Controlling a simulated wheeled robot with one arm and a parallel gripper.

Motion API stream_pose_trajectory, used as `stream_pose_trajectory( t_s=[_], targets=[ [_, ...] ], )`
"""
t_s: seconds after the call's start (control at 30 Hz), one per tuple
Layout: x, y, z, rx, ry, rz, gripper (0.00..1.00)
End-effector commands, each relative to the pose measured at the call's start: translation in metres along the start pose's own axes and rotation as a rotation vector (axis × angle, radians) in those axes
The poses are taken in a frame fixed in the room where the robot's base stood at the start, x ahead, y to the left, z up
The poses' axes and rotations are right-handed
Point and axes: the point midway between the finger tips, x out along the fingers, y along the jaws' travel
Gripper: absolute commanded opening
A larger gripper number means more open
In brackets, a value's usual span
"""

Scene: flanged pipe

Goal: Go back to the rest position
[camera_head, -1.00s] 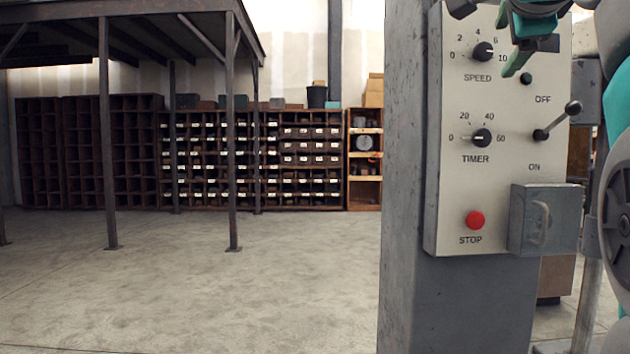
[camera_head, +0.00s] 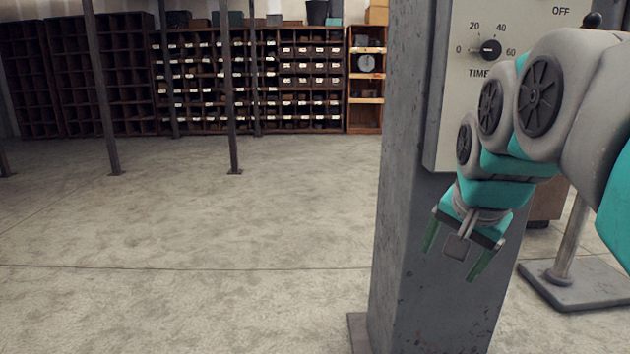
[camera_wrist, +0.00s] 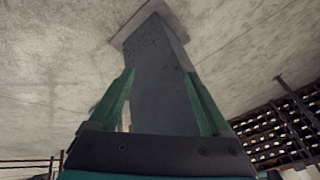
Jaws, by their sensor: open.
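My gripper (camera_head: 455,262) hangs from my folded arm at the right of the head view, pointing down. Its two green fingers are spread apart with nothing between them. It is in front of the grey post (camera_head: 415,240) and below the control panel (camera_head: 445,120). In the wrist view my gripper (camera_wrist: 155,85) shows both fingers apart, with the post (camera_wrist: 155,60) and its base plate beyond them. The panel shows its TIMER dial (camera_head: 490,49); my arm covers its lower part, and its top is out of frame.
A shelf of small labelled bins (camera_head: 240,85) stands along the back wall, with thin metal legs (camera_head: 232,120) in front of it. The concrete floor (camera_head: 200,260) to the left is clear.

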Motion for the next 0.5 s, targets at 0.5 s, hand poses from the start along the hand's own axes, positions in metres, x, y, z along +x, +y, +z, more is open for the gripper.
stream_pose_trajectory(
  t_s=[0.5],
  targets=[
    [0.096, 0.143, 0.238, -0.649, -0.534, 0.168, 0.82]
  ],
)
